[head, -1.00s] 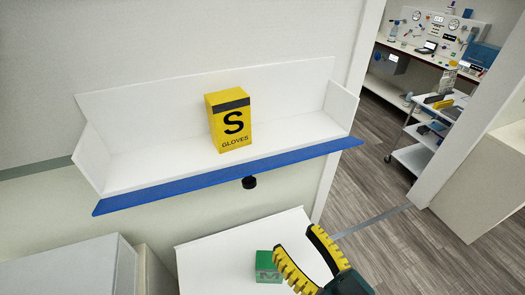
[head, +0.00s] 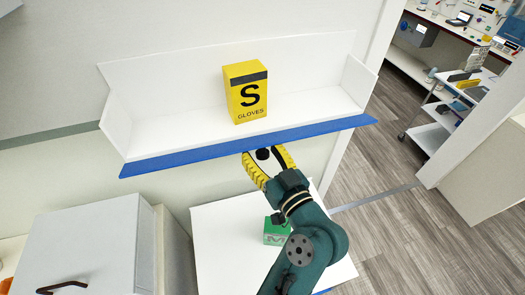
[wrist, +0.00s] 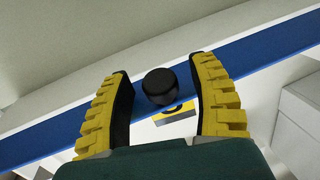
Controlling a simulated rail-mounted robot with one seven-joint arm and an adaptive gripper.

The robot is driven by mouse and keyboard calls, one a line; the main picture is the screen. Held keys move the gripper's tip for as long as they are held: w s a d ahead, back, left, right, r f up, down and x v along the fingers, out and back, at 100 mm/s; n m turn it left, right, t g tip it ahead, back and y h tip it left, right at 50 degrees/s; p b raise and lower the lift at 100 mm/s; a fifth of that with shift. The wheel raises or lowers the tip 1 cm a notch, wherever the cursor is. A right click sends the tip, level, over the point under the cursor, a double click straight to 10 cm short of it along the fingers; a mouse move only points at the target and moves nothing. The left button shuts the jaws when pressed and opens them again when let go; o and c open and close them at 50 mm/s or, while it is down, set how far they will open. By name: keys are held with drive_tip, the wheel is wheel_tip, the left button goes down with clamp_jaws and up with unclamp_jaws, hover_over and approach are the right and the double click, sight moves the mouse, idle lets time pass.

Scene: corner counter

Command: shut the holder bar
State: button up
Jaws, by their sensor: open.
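The holder is a white wall tray (head: 165,125) with a long blue bar (head: 195,158) along its front lower edge. The bar hangs below the front opening, leaving the tray's front uncovered. A black round knob (head: 263,154) is at the middle of the bar; it also shows in the wrist view (wrist: 160,86). My gripper (head: 266,152) is open, with its yellow ribbed fingers on either side of the knob. In the wrist view the knob sits between the fingers with gaps at both sides, so they are not closed on it.
A yellow glove box (head: 247,95) marked S stands inside the tray. A green box (head: 277,233) marked M sits on a white surface (head: 222,245) below, partly hidden by my arm. A grey cabinet (head: 85,240) is at lower left. A doorway opens at right.

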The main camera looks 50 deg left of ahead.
sight(263, 145)
clamp_jaws()
drive_tip(key=shift+r+h+p, duration=0.5)
drive_tip(key=shift+h+p, duration=0.1)
drive_tip(key=shift+p, duration=0.6)
drive_tip(key=h+p, duration=0.1)
drive_tip(key=p, duration=0.1)
drive_tip(key=r+g+h+p, duration=0.1)
drive_tip(key=p, duration=0.2)
drive_tip(key=shift+r+m+h, duration=0.25)
drive_tip(key=shift+m+h, duration=0.05)
drive_tip(key=h+p, duration=0.1)
drive_tip(key=p, duration=0.1)
drive_tip(key=g+h+p, duration=0.1)
drive_tip(key=shift+r+p, duration=0.35)
drive_tip(key=shift+a+m+h+p, duration=0.1)
drive_tip(key=shift+m+h+p, duration=0.2)
drive_tip(key=shift+h+p, duration=0.35)
drive_tip(key=shift+g+p, duration=0.3)
drive_tip(key=shift+p, duration=0.2)
drive_tip(key=shift+w+f+h, duration=0.1)
drive_tip(key=shift+h, duration=0.15)
